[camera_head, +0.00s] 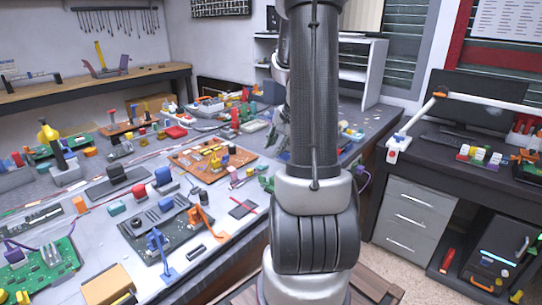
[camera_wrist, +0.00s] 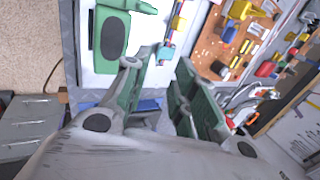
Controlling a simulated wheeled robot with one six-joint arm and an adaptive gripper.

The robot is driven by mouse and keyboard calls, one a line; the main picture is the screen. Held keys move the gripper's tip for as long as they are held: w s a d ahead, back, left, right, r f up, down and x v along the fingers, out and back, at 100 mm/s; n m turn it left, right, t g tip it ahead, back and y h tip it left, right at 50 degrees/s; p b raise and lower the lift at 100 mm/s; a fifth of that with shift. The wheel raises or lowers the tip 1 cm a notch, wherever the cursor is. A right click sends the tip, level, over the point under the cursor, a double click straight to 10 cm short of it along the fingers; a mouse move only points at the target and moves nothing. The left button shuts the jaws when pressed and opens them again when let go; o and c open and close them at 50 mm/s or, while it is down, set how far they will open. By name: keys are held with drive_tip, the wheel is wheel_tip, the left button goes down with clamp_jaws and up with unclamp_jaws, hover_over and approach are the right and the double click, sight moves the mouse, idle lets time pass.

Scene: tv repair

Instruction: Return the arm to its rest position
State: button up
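My arm stands upright through the middle of the head view and hides most of my gripper and part of the bench behind it. In the wrist view my gripper (camera_wrist: 169,62) shows two green-grey fingers with a clear gap between them. It is open, and I see nothing held between the fingers. It is over the workbench, near a green piece (camera_wrist: 114,36) on a white surface at the top. How high it is above the bench I cannot tell.
The grey workbench (camera_head: 110,225) is crowded with circuit boards and parts, including an orange-brown board (camera_head: 190,160) and a green board (camera_head: 60,262). A drawer cabinet (camera_head: 405,215) and a dark desk stand at right. Bare floor (camera_head: 400,262) lies between bench and cabinet.

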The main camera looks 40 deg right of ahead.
drive_tip(key=shift+s+r, duration=0.25)
drive_tip(key=shift+r, duration=0.2)
drive_tip(key=s+a+r+n, duration=0.6)
drive_tip(key=s+a+n, duration=0.2)
drive_tip(key=a, duration=0.2)
drive_tip(key=s+a+r+n, duration=0.7)
drive_tip(key=s+a+n, duration=0.1)
drive_tip(key=a, duration=0.2)
drive_tip(key=shift+s+r+g+h, duration=0.25)
drive_tip(key=shift+g+h, duration=0.15)
